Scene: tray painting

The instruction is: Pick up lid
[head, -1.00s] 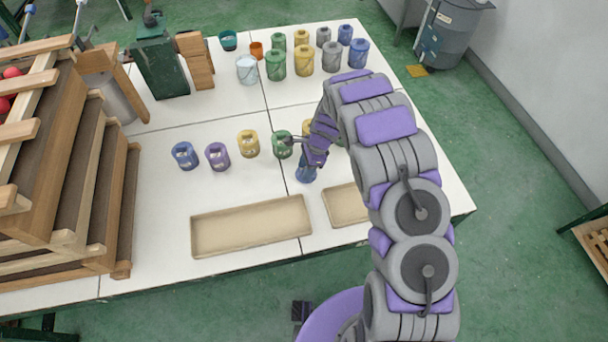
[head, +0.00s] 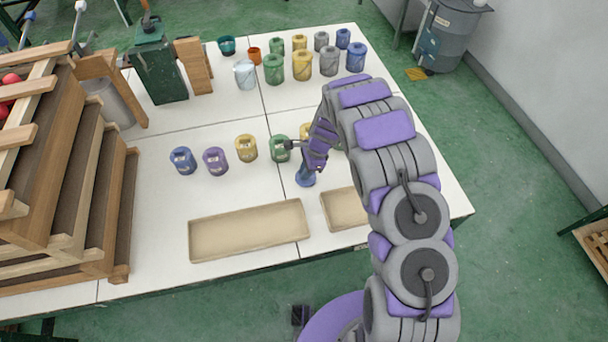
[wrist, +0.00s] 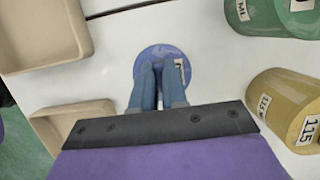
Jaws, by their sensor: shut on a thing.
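A blue round lid (wrist: 160,57) shows in the wrist view, seen from above, with a small white label at its right side. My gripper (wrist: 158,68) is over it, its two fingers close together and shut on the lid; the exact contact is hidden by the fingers. In the head view my gripper (head: 308,160) is just above the blue can (head: 305,178), near the front of the white table, and partly covers it. I cannot tell whether the lid is clear of the can.
Green (head: 280,149), yellow (head: 246,149), purple (head: 215,161) and blue (head: 183,160) cans stand left of my gripper. A long shallow tray (head: 195,240) and a smaller tray (head: 343,221) lie in front. More cans stand at the back. Wooden racks (head: 118,210) are at the left.

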